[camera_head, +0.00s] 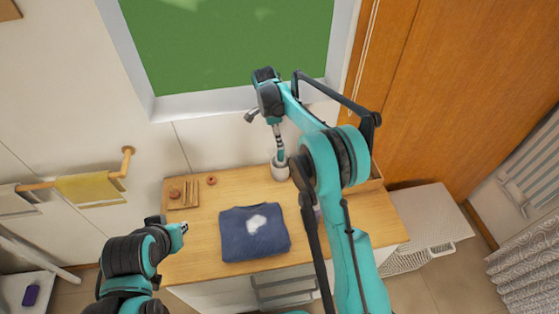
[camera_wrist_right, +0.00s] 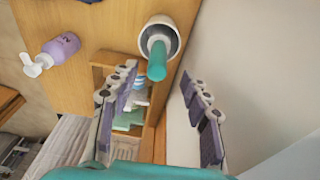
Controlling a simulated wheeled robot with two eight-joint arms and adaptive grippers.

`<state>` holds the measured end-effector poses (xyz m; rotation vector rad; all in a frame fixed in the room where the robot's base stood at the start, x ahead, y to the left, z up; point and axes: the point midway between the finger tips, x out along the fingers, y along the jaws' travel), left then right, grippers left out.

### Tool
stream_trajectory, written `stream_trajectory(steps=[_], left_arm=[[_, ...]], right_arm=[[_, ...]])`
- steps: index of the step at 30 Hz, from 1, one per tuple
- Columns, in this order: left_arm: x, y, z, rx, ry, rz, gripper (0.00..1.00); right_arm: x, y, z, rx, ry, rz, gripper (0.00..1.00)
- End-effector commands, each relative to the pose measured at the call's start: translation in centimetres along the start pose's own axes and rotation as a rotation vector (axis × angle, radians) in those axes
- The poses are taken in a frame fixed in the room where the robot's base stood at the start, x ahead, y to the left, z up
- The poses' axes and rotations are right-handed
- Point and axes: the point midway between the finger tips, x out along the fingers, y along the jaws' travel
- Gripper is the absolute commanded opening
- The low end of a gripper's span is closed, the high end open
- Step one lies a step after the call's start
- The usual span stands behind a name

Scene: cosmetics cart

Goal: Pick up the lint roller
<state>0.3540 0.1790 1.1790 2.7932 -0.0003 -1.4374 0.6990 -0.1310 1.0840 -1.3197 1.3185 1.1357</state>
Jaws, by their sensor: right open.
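The lint roller stands in a white cup-shaped holder (camera_head: 280,171) at the back of the wooden cart top. Its teal handle (camera_head: 281,152) points up. In the right wrist view the teal handle (camera_wrist_right: 157,63) sticks out of the white holder (camera_wrist_right: 168,28) toward the camera. My right gripper (camera_wrist_right: 163,82) is open and empty, with its fingers spread to either side of the handle's end; neither finger appears to touch it. The roller's head is hidden inside the holder. My left gripper (camera_head: 181,228) is off to the left, beside the cart top; its fingers are too small to read.
A folded blue garment (camera_head: 255,246) lies mid-cart. A small wooden tray (camera_head: 183,194) is at the back left. A purple pump bottle (camera_wrist_right: 61,48) and a wooden box (camera_wrist_right: 108,60) with items stand near the holder. The wall (camera_wrist_right: 228,60) is close behind.

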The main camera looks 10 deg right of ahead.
Motion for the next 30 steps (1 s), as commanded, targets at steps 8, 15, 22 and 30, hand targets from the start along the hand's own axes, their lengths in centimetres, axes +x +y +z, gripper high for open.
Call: stream_trajectory(steps=[8,15,22,30], left_arm=[[0.3,0.0,0.3,0.0,0.0,0.0,0.15],[0.7,0.0,0.5,0.0,0.0,0.0,0.15],[0.7,0.0,0.5,0.0,0.0,0.0,0.15],[0.7,0.0,0.5,0.0,0.0,0.0,0.15]], right_arm=[[3.2,0.0,0.1,0.007,0.001,0.002,0.47],[6.8,0.2,0.2,0.005,0.001,0.001,0.47],[7.8,0.3,0.2,0.005,0.0,0.001,0.47],[7.8,0.3,0.2,0.005,0.0,0.001,0.1]])
